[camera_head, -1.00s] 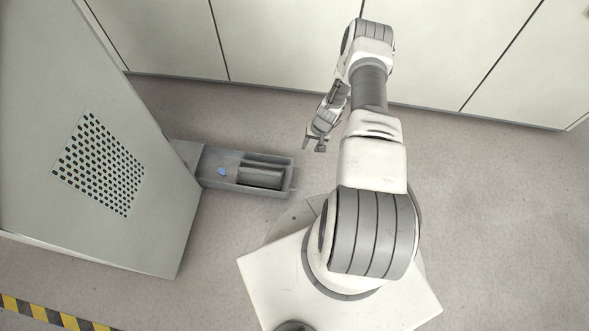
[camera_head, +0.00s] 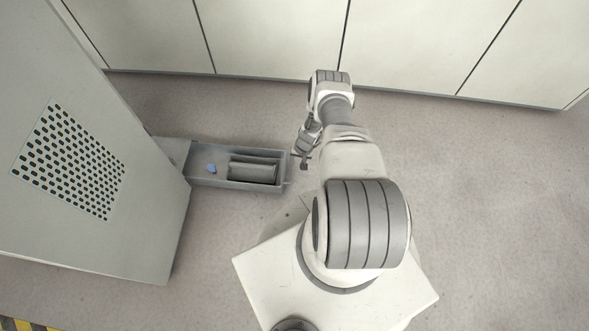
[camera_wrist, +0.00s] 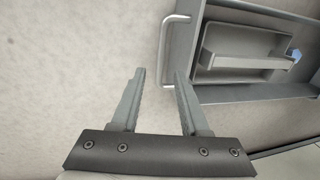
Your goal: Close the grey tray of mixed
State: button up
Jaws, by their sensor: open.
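The grey tray (camera_head: 236,186) sticks out to the right from the tall cabinet, pulled open, low over the floor. Inside it lie a small blue piece (camera_head: 211,168) and a grey elongated block or inner box (camera_head: 253,169). My gripper (camera_head: 299,163) is at the tray's right end, close to the handle. In the wrist view my gripper (camera_wrist: 160,72) is open, with nothing between its fingers. The tray's light bar handle (camera_wrist: 165,48) is just ahead of the fingertips, and the tray wall (camera_wrist: 250,93) is to the right. I cannot tell whether a finger touches the handle.
The tall cabinet (camera_head: 150,225) with a perforated panel (camera_head: 70,160) stands at the left. Pale wall cabinets (camera_head: 275,35) line the back. The floor (camera_head: 490,190) to the right is clear. A yellow and black stripe (camera_head: 20,325) shows at the lower left.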

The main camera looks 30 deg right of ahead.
aim_at(293, 169)
jog(key=shift+w+a+f+b, duration=0.15)
jog(key=shift+f+b, duration=0.2)
jog(key=shift+f, duration=0.6)
jog(key=shift+w+a+f+b, duration=0.15)
jog(key=shift+f+b, duration=0.2)
jog(key=shift+f, duration=0.6)
jog(key=shift+c, duration=0.3)
grip_shut()
